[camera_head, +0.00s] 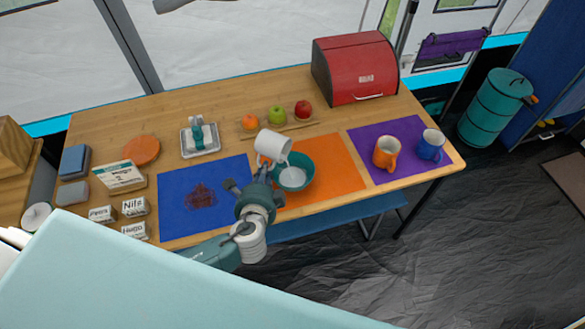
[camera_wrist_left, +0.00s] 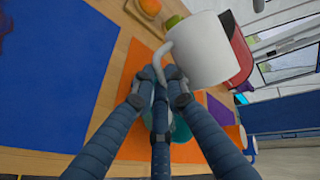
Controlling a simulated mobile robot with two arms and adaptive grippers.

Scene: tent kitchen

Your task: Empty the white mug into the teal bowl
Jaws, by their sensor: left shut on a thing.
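The white mug (camera_head: 272,146) is tilted above the teal bowl (camera_head: 307,165), its mouth turned toward the bowl. My left gripper (camera_head: 262,172) is shut on the mug's handle. In the left wrist view, my left gripper's fingers (camera_wrist_left: 163,88) close on the handle of the white mug (camera_wrist_left: 202,48), and part of the teal bowl (camera_wrist_left: 181,130) shows behind the fingers. The bowl stands on the orange mat, and something pale shows inside it. The mug's inside is hidden. My right gripper is in neither view.
An orange mug (camera_head: 386,153) and a blue mug (camera_head: 431,146) stand on the purple mat (camera_head: 365,137) to the right. An orange, a green apple and a red apple sit on a board (camera_head: 290,128) behind. A red bread box (camera_head: 355,70) stands at the back right.

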